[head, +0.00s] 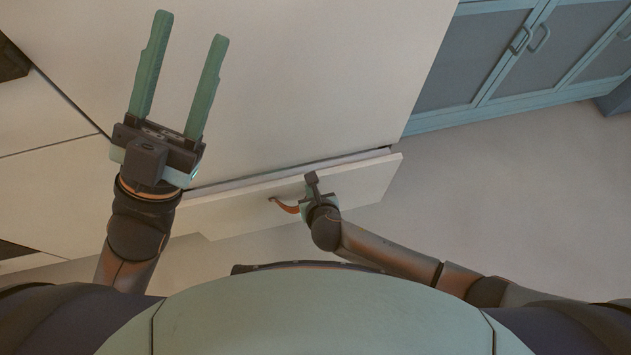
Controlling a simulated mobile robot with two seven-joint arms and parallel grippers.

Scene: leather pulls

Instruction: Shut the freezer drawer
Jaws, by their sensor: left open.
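The freezer drawer (355,183) is a pale front panel low on the large cream fridge (290,70). It stands slightly out, with a narrow dark gap along its upper edge. An orange-brown leather pull (285,206) sits on the front. My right gripper (314,187) is at the drawer front, just right of the pull. Its fingers are mostly hidden, so I cannot tell its opening or whether it touches the panel. My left gripper (191,25) is open and empty, its two green fingers spread in front of the fridge, up and left of the drawer.
Teal-blue cabinets (500,55) with looped handles stand at the upper right. Cream cabinet fronts (45,150) adjoin the fridge on the left. Bare beige floor (500,200) lies open to the right of the drawer.

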